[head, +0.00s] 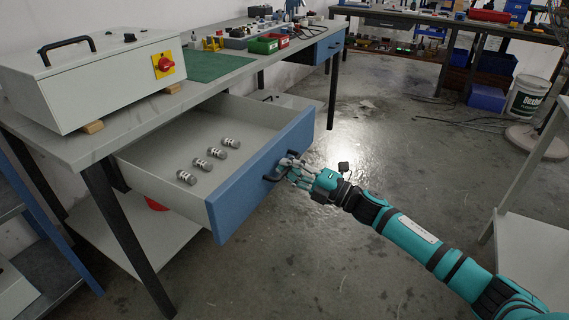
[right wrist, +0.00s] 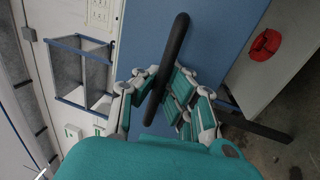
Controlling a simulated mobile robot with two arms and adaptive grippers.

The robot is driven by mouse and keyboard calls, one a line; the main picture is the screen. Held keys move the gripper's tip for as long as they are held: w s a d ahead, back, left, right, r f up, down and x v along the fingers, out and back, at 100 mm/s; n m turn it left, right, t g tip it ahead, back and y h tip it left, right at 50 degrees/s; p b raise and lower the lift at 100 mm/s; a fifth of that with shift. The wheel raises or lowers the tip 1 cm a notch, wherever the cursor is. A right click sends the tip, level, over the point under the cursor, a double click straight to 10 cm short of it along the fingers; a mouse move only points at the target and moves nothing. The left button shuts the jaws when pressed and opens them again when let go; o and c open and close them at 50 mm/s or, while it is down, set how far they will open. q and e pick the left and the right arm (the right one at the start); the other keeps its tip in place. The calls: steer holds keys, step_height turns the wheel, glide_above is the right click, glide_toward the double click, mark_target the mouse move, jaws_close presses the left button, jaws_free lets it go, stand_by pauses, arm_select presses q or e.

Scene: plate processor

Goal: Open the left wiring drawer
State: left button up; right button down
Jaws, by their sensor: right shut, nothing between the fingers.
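The wiring drawer (head: 237,203) has a blue front and hangs well out from under the left end of the workbench. Several grey labelled cylinders (head: 202,163) lie inside it. Its black bar handle (head: 269,179) is on the blue front. My right gripper (head: 287,170) is at the handle, with its fingers shut. In the right wrist view the dark handle (right wrist: 172,50) crosses in front of the blue panel and passes by the fingers (right wrist: 165,95); a firm hold on it does not show. My left gripper is not in view.
A grey control box (head: 95,80) with a red switch stands on the bench (head: 110,142) above the drawer. A green mat (head: 215,64) and small bins lie farther along. A blue drawer (head: 330,46) there is shut. The floor right of the drawer is clear.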

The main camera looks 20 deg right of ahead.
steer(key=shift+s+f, duration=0.1)
steer(key=c, duration=2.1)
jaws_free()
steer(key=o, duration=0.7)
steer(key=v, duration=1.2)
